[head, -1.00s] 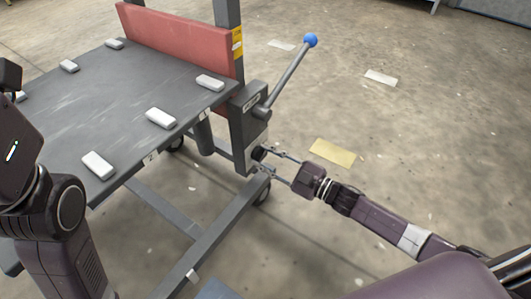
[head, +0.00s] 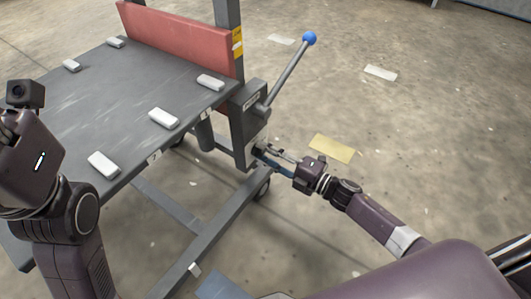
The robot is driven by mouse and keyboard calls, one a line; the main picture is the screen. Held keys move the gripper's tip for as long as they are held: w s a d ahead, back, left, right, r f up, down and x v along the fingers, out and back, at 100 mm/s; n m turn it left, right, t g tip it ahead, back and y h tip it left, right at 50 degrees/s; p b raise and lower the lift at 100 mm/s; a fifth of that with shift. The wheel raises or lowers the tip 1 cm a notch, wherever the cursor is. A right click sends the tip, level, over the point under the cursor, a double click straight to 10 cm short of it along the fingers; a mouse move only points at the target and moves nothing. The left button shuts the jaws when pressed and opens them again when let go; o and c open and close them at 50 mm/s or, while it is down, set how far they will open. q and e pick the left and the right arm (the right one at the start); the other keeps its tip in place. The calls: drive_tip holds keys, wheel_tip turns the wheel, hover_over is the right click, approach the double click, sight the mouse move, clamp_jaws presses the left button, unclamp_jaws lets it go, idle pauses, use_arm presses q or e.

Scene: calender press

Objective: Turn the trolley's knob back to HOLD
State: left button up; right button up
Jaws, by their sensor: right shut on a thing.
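The grey trolley (head: 205,215) stands at the left and centre of the head view, with a grey box on its upright. A small dark knob (head: 257,151) sits low on the box's side and is mostly hidden by my fingers. My right gripper (head: 264,152) reaches in from the right and is shut on the knob. The knob's pointer and any HOLD mark are too small or hidden to read. My left gripper's housing (head: 28,145) is at the left edge, over the trolley top, away from the knob; its fingers do not show.
A lever with a blue ball (head: 309,39) rises from the box above my right gripper. The trolley top (head: 100,90) bears several white blocks, with a red panel (head: 180,38) behind. Open concrete floor lies to the right, with a flat yellow patch (head: 332,148).

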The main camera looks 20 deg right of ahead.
drive_tip(key=shift+f+n, duration=0.1)
drive_tip(key=shift+n, duration=0.5)
drive_tip(key=o, duration=1.2)
drive_tip(key=shift+s+d, duration=0.1)
drive_tip(key=v, duration=1.1)
drive_tip(key=shift+s+d, duration=0.25)
drive_tip(key=shift+s, duration=0.05)
drive_tip(key=shift+s, duration=0.1)
